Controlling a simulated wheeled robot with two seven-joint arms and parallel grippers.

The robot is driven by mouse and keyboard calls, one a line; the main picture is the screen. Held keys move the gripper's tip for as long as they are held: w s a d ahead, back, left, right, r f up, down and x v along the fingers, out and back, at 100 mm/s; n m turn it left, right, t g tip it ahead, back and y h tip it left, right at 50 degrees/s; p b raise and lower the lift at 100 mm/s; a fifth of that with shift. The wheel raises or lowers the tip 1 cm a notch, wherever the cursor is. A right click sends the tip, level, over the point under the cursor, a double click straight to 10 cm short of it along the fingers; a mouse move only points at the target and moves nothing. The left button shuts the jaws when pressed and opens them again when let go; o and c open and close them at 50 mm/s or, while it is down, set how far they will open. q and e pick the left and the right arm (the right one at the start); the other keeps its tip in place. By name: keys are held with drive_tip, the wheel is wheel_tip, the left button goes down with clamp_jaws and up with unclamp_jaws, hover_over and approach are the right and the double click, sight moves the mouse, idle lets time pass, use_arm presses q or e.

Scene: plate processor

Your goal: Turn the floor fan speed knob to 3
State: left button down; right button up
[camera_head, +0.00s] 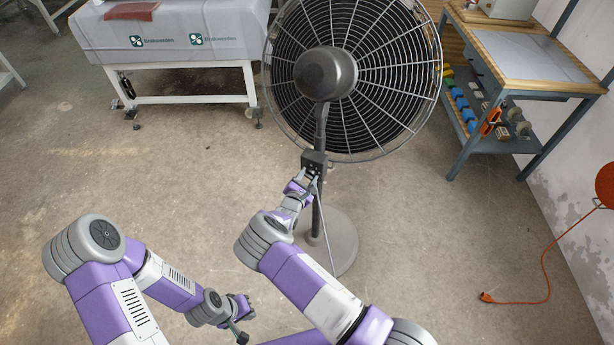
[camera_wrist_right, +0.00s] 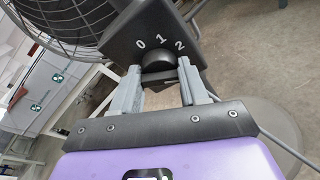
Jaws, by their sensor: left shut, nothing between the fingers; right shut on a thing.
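The floor fan (camera_head: 326,74) stands upright, with a black control box (camera_head: 315,159) on its pole above a round grey base (camera_head: 341,243). My right gripper (camera_head: 304,181) is up at this box. In the right wrist view, the black speed knob (camera_wrist_right: 158,61) sits between the fingertips of my right gripper (camera_wrist_right: 162,76), which is shut on it. White marks 0, 1 and 2 show around the knob on the box face (camera_wrist_right: 150,25); no 3 is visible. I cannot tell where the knob points. My left gripper (camera_head: 241,322) is shut and empty, low above the floor.
A covered table (camera_head: 165,35) stands at the back left. A workbench (camera_head: 530,62) with several items on its lower shelf is at the right. An orange cable (camera_head: 546,262) lies on the floor at the far right. The floor on the left is clear.

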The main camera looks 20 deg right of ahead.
drive_tip(key=shift+m, duration=0.3)
idle(0.4)
drive_tip(key=o, duration=1)
drive_tip(key=shift+o, duration=0.2)
drive_tip(key=shift+s, duration=0.1)
drive_tip(key=p+v, duration=0.2)
drive_tip(key=v, duration=0.5)
drive_tip(key=shift+s, duration=0.2)
drive_tip(key=shift+a, duration=0.1)
